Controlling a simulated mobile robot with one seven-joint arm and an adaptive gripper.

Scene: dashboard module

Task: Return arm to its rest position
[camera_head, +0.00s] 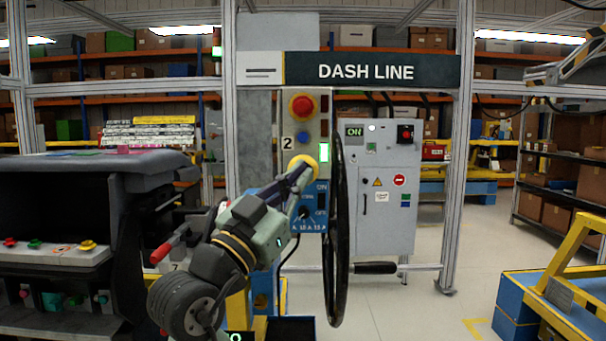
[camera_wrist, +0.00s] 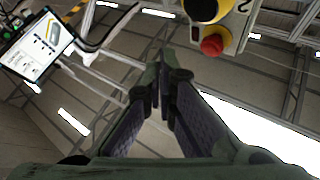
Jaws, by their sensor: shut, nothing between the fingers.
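My gripper (camera_head: 306,172) is at the end of my arm, which rises from the bottom of the head view toward the control column (camera_head: 324,130). Its fingers are together with nothing between them, as the wrist view also shows (camera_wrist: 163,68). In the head view the fingertips overlap a yellow round part (camera_head: 298,160) on the column; I cannot tell if they touch. In the wrist view a yellow and black part (camera_wrist: 204,8) and a red button (camera_wrist: 212,42) lie beyond the fingers, to the upper right, apart from them.
A black steering wheel (camera_head: 337,270) stands edge-on just right of my gripper. A red button (camera_head: 302,105) is higher on the column, with a blue ON/OFF switch panel (camera_head: 322,202) below. The dashboard (camera_head: 90,172) fills the left. Open floor (camera_head: 405,315) lies at lower right.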

